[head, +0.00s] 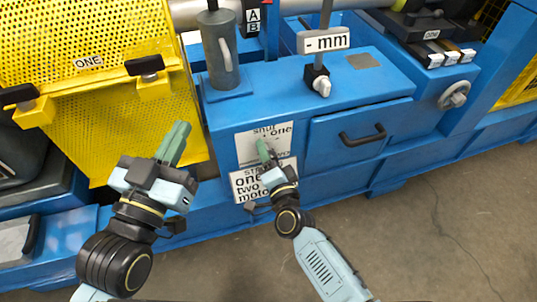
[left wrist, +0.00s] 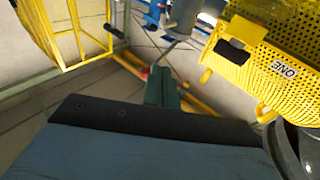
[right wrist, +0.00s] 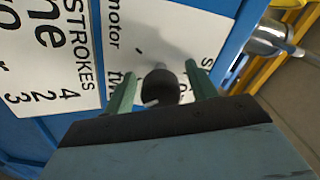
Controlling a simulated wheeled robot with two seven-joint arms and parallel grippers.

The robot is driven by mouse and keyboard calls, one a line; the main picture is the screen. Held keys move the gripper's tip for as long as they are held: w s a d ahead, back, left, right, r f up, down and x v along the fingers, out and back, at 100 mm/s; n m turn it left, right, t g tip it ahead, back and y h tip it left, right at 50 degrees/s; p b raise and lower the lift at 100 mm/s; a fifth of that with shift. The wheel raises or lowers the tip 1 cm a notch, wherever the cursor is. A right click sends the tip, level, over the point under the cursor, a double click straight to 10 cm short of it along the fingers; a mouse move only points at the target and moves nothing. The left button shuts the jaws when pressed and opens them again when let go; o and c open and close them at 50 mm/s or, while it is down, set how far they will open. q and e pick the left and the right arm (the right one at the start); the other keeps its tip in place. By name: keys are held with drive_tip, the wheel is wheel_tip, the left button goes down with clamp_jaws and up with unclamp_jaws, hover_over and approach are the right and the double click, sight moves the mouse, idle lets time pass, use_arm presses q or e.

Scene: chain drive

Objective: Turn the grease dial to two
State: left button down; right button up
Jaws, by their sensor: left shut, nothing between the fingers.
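The grease dial is a dark round knob (right wrist: 161,86) on a white plate (head: 248,145) on the blue cabinet front. The plate reads "shut" and "one" in the head view; "motor" and part of "two" show in the right wrist view. My right gripper (head: 264,150) has its green fingers (right wrist: 161,84) on either side of the knob, with small gaps visible. A small pale mark shows on the knob's lower edge. In the head view my gripper mostly hides the knob. My left gripper (head: 181,138) is shut and empty, left of the plate, before the yellow guard.
A strokes label (head: 243,186) is below the dial plate. A drawer handle (head: 362,134) sticks out to the right, and a handwheel (head: 454,95) farther right. A grey lever pump (head: 219,50) stands on top. The yellow mesh guard (head: 110,110) is at left. The floor in front is clear.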

drive_tip(key=shift+s+d, duration=0.1)
drive_tip(key=shift+s, duration=0.1)
use_arm(q)
drive_tip(key=s+a+f+g+y+p, duration=0.2)
drive_tip(key=s+f+g, duration=0.1)
drive_tip(key=f+g, duration=0.2)
drive_tip(key=s+a+f+g+y+p, duration=0.2)
drive_tip(key=f+g, duration=0.4)
drive_tip(key=f, duration=0.3)
drive_tip(key=shift+s+a+f+n, duration=0.3)
drive_tip(key=shift+s+a, duration=0.15)
drive_tip(key=shift+s, duration=0.2)
use_arm(e)
drive_tip(key=v, duration=1.3)
